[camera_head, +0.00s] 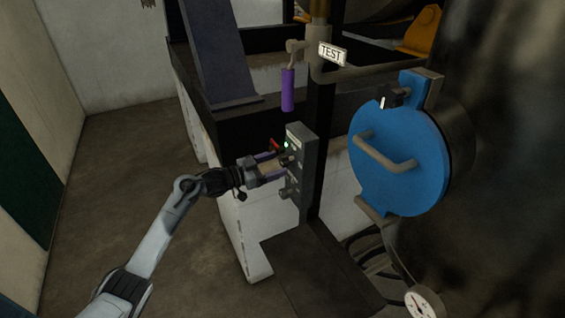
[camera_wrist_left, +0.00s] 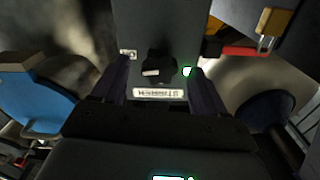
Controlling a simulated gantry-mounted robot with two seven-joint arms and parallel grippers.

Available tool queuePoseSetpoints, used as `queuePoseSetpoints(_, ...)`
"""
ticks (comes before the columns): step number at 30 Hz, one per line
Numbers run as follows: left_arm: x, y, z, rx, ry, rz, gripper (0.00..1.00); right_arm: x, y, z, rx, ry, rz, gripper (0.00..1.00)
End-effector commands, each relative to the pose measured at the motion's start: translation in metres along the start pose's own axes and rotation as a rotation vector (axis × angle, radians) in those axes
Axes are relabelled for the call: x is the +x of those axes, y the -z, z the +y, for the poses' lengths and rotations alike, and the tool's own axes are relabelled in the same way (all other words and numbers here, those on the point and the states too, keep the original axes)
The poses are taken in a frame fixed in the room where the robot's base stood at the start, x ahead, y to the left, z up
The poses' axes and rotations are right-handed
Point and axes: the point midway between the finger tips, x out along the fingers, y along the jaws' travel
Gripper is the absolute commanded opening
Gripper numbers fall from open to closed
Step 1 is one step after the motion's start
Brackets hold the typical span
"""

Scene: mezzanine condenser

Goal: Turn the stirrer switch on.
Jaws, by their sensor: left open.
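The grey switch box (camera_head: 298,165) stands on a dark post in the middle of the head view, with a lit green lamp (camera_head: 286,145) and dark knobs. In the left wrist view, the black rotary stirrer switch (camera_wrist_left: 158,66) has a pale mark at its lower left. An upside-down label (camera_wrist_left: 158,93), apparently reading STIRRER, sits below it, with a lit green lamp (camera_wrist_left: 187,72) to its right. My left gripper (camera_head: 274,164) is open at the box front. It also shows in the wrist view (camera_wrist_left: 162,78), its fingers either side of the knob; contact is unclear. My right gripper is out of view.
A purple-handled lever (camera_head: 288,90) and a TEST tag (camera_head: 332,54) hang above the box. A blue round door (camera_head: 400,160) with a handle stands to the right. A red piece and a brass padlock (camera_wrist_left: 268,28) are near the box. Floor at left is clear.

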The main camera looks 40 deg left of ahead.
Motion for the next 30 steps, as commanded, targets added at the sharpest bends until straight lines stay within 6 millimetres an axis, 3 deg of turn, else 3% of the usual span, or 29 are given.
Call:
queuePoseSetpoints(9, 0.030, 0.001, 0.000, 0.000, 0.001, 0.001, 0.73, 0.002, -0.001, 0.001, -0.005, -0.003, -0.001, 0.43)
queuePoseSetpoints(20, 0.033, 0.000, 0.000, 0.001, 0.000, 0.000, 0.73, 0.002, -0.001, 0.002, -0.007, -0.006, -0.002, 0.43)
queuePoseSetpoints(30, 0.033, 0.000, 0.000, 0.001, 0.000, 0.000, 0.22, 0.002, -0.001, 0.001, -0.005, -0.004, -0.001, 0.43)
